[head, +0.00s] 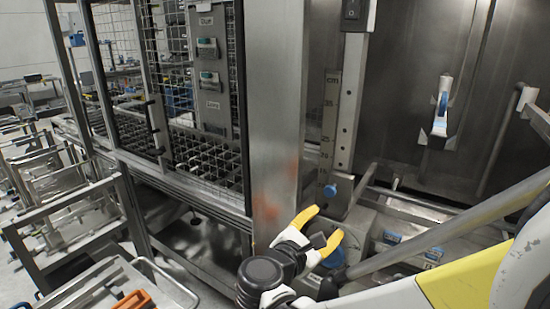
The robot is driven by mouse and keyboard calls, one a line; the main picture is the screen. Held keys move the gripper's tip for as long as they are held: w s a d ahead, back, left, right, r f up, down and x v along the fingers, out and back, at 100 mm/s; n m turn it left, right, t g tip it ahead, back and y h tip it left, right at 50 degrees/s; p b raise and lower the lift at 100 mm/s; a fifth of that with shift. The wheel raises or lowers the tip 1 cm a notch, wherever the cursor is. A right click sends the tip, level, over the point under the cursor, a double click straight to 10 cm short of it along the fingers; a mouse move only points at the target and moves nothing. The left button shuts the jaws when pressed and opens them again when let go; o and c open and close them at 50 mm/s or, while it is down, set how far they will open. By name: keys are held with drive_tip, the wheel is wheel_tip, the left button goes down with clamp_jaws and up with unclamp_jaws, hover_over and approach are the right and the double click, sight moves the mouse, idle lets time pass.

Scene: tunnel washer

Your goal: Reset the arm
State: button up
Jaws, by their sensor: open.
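My gripper (324,232) is at the lower middle of the head view, with two yellow fingers spread apart. My white and yellow arm link reaches in from the lower right.
A mesh cage door (152,125) stands left of the post. A vertical cm ruler (329,115) and a black switch (354,12) are on the machine. A blue-and-white handle (441,108) is on the right panel. Metal carts (75,205) crowd the left floor. An orange item (135,300) is at the bottom.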

drive_tip(key=s+d+f+m+g+y+b, duration=0.2)
drive_tip(key=s+d+f+m+g, duration=0.15)
drive_tip(key=d+f+m, duration=0.2)
drive_tip(key=s+f+m+g+y+b, duration=0.1)
drive_tip(key=s+f+m+y+b, duration=0.1)
drive_tip(key=s+m+y, duration=0.2)
drive_tip(key=s+f+m+g+y+b, duration=0.1)
drive_tip(key=s+f+m+y, duration=0.2)
drive_tip(key=s+m, duration=0.7)
drive_tip(key=a+m, duration=0.1)
drive_tip(key=m, duration=0.2)
drive_tip(key=shift+s+y+b, duration=0.2)
drive_tip(key=shift+y+b, duration=0.15)
drive_tip(key=shift+y, duration=0.05)
